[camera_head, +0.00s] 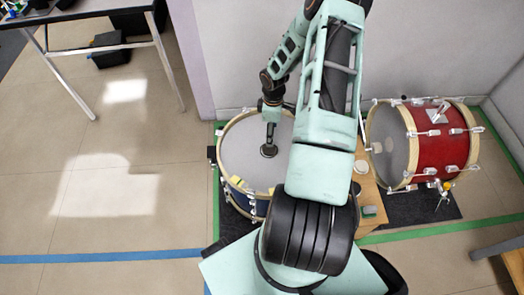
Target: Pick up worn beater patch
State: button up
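A small dark round disc (268,151), which looks like the worn beater patch, is on the pale head of the blue drum (237,158). My gripper (270,142) points down right at the disc, its tip touching or just above it. The fingers are too small and dark to tell whether they are open or shut, or whether they hold the disc. My arm hides the right part of the drum.
A red drum (436,143) lies on its side on a dark mat (437,206) to the right. A wooden stand (372,205) with small items is between the drums, partly behind my arm. A metal-legged table (85,16) stands upper left. The floor at left is clear.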

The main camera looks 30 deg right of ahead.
jog(key=b, duration=0.2)
send_over(269, 148)
jog(key=s, duration=0.1)
notch_tip(269, 148, down, 6)
jog(key=shift+d+r, duration=0.15)
jog(key=shift+r, duration=0.1)
jog(key=shift+w+a+f+b, duration=0.15)
jog(key=shift+f+b, duration=0.1)
jog(key=shift+f, duration=0.65)
jog(key=shift+w+f+b, duration=0.15)
jog(key=shift+f+b, duration=0.1)
jog(key=shift+f, duration=0.7)
jog(key=shift+w+a+f+b, duration=0.15)
jog(key=shift+f+b, duration=0.1)
jog(key=shift+f, duration=0.65)
jog(key=shift+d, duration=0.1)
jog(key=shift+c, duration=0.4)
jog(key=c, duration=1)
jog(key=shift+r, duration=0.1)
